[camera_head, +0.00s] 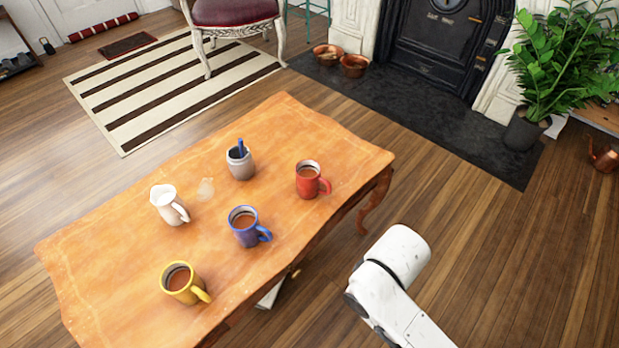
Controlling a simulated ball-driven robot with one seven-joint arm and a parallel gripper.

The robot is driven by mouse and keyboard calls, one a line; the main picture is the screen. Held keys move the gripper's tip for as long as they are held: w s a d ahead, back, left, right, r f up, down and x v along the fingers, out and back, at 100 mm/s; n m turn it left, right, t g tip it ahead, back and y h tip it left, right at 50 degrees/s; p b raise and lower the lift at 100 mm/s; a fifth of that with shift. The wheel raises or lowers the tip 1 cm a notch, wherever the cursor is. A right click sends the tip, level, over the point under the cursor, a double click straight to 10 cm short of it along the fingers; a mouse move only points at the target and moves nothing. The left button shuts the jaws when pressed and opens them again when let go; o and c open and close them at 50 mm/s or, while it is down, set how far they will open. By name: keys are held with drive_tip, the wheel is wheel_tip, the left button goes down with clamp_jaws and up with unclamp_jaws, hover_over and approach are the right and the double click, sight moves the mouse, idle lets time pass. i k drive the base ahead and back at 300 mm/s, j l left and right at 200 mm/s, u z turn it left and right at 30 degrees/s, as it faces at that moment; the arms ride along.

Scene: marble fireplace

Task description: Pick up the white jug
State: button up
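The white jug (168,205) stands upright on the wooden table (110,260), left of the middle, with its handle toward the lower right. A white part of my arm shows at the lower right, beyond the table's right edge and well apart from the jug. My gripper is not in view.
Near the jug stand a blue mug (246,229), a yellow mug (182,284), a red mug (308,181) and a grey pot (240,163) holding something blue. Wooden floor is clear right of the table.

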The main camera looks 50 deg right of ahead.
sight(172, 208)
drive_tip(key=i+j, duration=0.1)
drive_tip(key=j, duration=0.65)
drive_tip(key=i+j, duration=0.1)
drive_tip(key=j, duration=0.65)
drive_tip(key=i+j, duration=0.1)
drive_tip(key=j, duration=0.6)
drive_tip(key=i+z, duration=0.05)
